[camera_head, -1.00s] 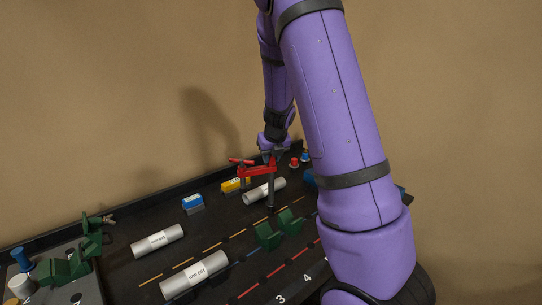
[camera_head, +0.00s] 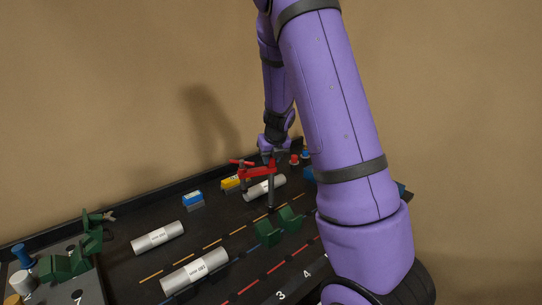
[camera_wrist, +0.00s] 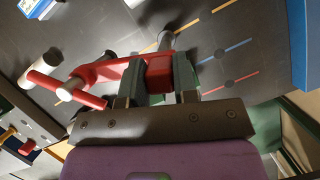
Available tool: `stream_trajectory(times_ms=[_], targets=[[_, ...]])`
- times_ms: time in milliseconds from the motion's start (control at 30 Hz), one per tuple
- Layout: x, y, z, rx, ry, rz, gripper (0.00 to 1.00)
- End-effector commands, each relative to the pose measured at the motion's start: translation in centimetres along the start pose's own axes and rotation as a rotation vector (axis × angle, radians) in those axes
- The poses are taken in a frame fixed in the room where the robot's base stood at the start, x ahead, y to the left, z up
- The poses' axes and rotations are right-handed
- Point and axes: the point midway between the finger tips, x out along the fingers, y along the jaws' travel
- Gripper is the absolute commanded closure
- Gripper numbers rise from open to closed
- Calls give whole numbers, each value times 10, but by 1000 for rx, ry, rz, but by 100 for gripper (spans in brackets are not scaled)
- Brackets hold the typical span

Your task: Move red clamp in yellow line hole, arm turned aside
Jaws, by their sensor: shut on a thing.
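The red clamp (camera_head: 258,172) is held by my gripper (camera_head: 268,156) above the black board (camera_head: 215,225). Its grey post points down; I cannot tell whether its lower end touches the board. In the wrist view the clamp (camera_wrist: 110,72) is between the fingers of my gripper (camera_wrist: 160,85), with its red handle toward the left. A yellow dashed line (camera_head: 205,249) runs along the board near the post's lower end. In the wrist view, dashed lines and dark holes (camera_wrist: 227,52) show beyond the clamp.
Grey cylinders (camera_head: 158,238) (camera_head: 194,271) lie on the board. Green V-blocks (camera_head: 268,232) stand just in front of the clamp's post. A blue block (camera_head: 192,198) and a yellow block (camera_head: 231,183) stand at the back. My arm covers the board's right side.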

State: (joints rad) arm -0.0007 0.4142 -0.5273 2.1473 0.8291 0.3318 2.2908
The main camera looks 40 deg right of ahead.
Motion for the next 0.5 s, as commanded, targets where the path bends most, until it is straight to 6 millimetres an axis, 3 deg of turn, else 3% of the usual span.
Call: stream_trajectory(times_ms=[500], targets=[[12,0,-5,1,0,-1,100]])
